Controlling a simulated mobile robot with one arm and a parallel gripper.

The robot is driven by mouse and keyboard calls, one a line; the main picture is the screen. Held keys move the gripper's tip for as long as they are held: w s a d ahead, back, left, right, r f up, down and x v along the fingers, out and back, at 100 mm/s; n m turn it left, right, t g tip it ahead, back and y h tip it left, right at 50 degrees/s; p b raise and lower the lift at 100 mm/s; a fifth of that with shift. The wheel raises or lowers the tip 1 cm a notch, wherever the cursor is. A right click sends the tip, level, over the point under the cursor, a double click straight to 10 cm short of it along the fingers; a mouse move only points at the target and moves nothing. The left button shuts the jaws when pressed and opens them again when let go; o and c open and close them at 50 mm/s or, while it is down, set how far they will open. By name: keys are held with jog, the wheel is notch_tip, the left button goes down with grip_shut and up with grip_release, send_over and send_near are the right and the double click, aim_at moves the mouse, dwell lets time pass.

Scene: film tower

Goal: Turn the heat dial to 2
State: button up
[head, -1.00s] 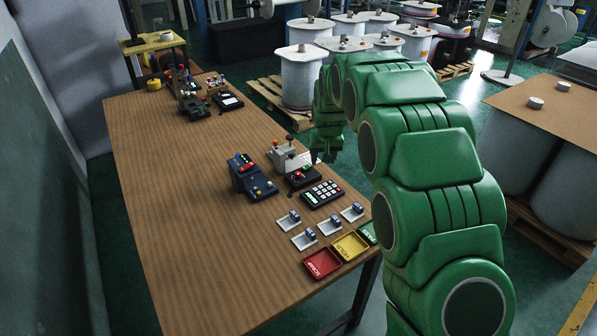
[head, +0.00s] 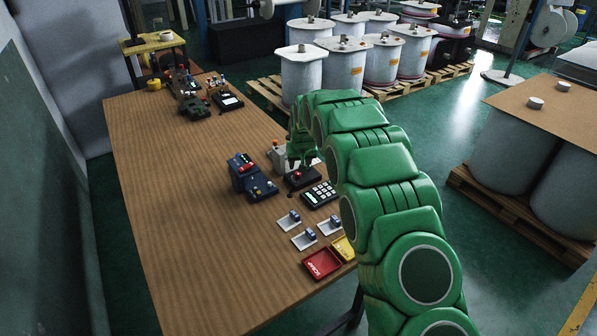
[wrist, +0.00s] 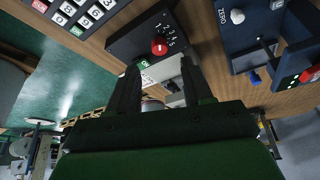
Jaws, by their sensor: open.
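The heat dial (wrist: 159,47) is a round red knob on a black box (wrist: 135,38) marked with the numbers 1 to 5. A small green label or button sits near the box's lower edge in the wrist view. My gripper (wrist: 160,66) is open and empty, its two dark fingers apart on either side below the dial and not visibly touching it. In the head view the black box (head: 299,179) stands on the table, with my gripper (head: 301,162) just above and behind it.
A keypad (head: 319,195) lies right beside the box, with a blue device (head: 252,180) to its left and a grey device (head: 277,155) behind. Small switches, a red tray (head: 322,264) and a yellow tray (head: 343,248) are nearer. The table's left half (head: 175,220) is clear.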

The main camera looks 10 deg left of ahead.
aim_at(299, 174)
jog(key=shift+x, duration=3.1)
grip_shut()
